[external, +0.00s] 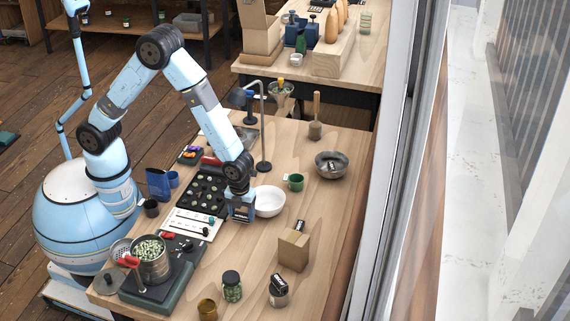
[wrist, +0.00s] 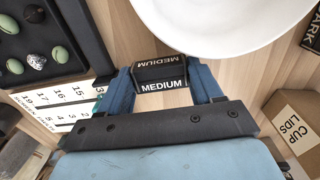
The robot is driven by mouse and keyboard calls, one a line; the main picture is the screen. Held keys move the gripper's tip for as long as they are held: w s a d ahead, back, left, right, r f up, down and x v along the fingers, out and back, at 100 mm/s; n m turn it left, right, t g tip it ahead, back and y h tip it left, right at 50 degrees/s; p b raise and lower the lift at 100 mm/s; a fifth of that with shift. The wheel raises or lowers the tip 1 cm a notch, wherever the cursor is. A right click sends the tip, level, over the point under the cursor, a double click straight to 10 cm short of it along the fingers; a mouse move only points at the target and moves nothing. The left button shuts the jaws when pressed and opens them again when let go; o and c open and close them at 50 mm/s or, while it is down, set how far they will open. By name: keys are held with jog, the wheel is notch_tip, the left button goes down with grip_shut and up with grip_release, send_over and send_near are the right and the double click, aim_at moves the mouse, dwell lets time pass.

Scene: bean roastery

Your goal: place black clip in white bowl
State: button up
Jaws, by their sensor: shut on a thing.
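The black clip (wrist: 160,76), with white "MEDIUM" lettering on its faces, is between the two blue fingers of my gripper (wrist: 165,92) in the wrist view. The gripper is shut on it. In the external view my gripper (external: 241,212) points down just left of the white bowl (external: 269,213), low over the table; the clip is hard to make out there. The white bowl (wrist: 222,38) fills the top of the wrist view, just beyond the clip and apart from it. Its visible inside looks empty in the external view.
A black tray of beans (external: 204,190) and a white ruled card (external: 193,224) lie left of my gripper. A green mug (external: 295,182) stands right behind the bowl, near a metal bowl (external: 331,164). A cardboard box (external: 293,252) stands in front. Table between box and bowl is clear.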

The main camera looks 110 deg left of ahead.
jog(key=s+a+r, duration=0.1)
jog(key=s+r, duration=0.9)
jog(key=s, duration=0.5)
jog(key=s+a+f+m+y, duration=0.1)
jog(key=s+a+f+y, duration=0.1)
jog(key=a+y, duration=0.35)
jog(key=w+a+r+m+t+y, duration=0.1)
jog(key=w+a+m+t+y, duration=0.1)
jog(key=w+a+t+y, duration=0.3)
jog(key=w+a+r+m+t+y, duration=0.1)
jog(key=w+m+y, duration=0.15)
jog(key=w, duration=0.45)
jog(key=w+d+m+t, duration=0.4)
jog(key=w+d+t, duration=0.1)
jog(key=w+t, duration=0.2)
jog(key=shift+n, duration=0.25)
jog(key=shift+s+d+f, duration=0.1)
jog(key=shift+s+f, duration=0.05)
jog(key=shift+f, duration=3.45)
